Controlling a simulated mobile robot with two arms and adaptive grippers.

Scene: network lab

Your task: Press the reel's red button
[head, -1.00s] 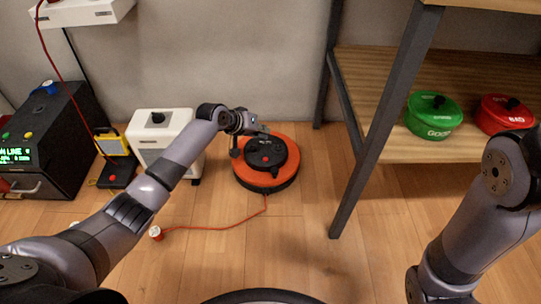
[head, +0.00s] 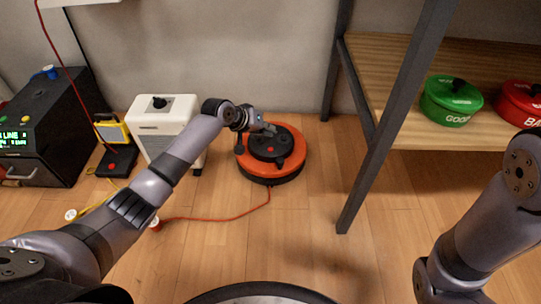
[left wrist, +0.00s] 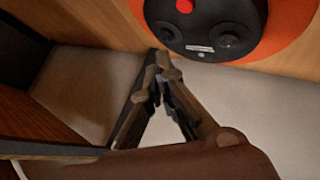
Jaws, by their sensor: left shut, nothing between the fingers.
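The reel (head: 291,165) is a round orange drum with a black top, lying on the wooden floor. Its red button (head: 270,149) is on the black top and also shows at the top edge of the left wrist view (left wrist: 184,6). My left gripper (head: 270,128) is over the reel's far side, beyond the button in the head view. In the left wrist view its fingertips (left wrist: 158,60) are together and empty, just off the edge of the black top. Contact with the reel cannot be told. My right arm shows at the right, but its gripper is out of view.
A white cabinet (head: 170,136) stands left of the reel, and a black box with a green display (head: 16,138) is farther left. An orange cord (head: 222,220) runs from the reel over the floor. A shelf (head: 382,130) with a dark post and pots stands at right.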

